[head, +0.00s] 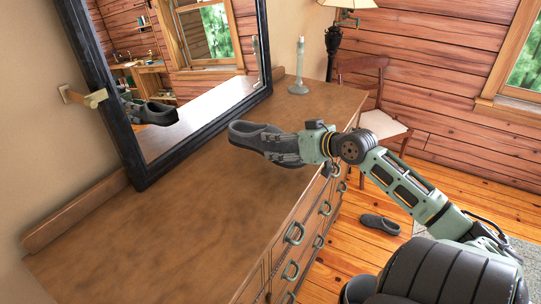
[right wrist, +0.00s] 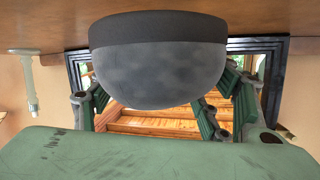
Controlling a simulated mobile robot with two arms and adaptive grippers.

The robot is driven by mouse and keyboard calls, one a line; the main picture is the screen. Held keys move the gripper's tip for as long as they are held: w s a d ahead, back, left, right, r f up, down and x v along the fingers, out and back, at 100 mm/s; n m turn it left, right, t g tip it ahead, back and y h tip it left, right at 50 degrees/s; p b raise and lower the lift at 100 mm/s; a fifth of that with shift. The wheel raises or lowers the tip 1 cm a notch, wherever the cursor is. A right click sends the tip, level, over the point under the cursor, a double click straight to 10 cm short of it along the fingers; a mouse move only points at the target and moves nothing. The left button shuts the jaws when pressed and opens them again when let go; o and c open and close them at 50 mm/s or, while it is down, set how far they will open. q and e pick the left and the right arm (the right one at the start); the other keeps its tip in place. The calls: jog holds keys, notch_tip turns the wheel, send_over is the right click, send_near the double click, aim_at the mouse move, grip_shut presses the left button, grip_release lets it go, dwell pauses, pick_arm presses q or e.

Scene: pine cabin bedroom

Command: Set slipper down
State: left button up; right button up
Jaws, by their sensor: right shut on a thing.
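A dark grey slipper (head: 247,133) is over the brown dresser top (head: 190,215), in front of the mirror. My right gripper (head: 284,147) is shut on it from the right, near the dresser's front edge. The slipper looks roughly level, sole down; I cannot tell whether the sole touches the wood. In the right wrist view, which is upside down, the slipper's rounded end (right wrist: 158,70) fills the middle, with green fingers on both sides. A second dark slipper (head: 381,224) lies on the floor. My left gripper is not in view.
A black-framed mirror (head: 142,167) stands along the dresser's back and reflects the slipper. A pale candle holder (head: 299,87) stands at the far end, near a lamp (head: 346,10). A chair (head: 384,125) stands beyond. The near dresser top is clear.

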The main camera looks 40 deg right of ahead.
aim_at(271, 147)
jog(key=shift+w+a+f, duration=0.55)
jog(key=shift+w+a, duration=0.35)
jog(key=shift+w+a+f, duration=0.25)
jog(key=shift+w+f, duration=0.05)
jog(key=shift+f, duration=0.15)
notch_tip(271, 147, down, 4)
jog(key=shift+r+p, duration=0.1)
jog(key=shift+p, duration=0.4)
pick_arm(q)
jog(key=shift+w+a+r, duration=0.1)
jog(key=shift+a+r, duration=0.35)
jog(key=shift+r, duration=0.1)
pick_arm(e)
jog(key=o, duration=1.4)
jog(key=shift+c, duration=0.2)
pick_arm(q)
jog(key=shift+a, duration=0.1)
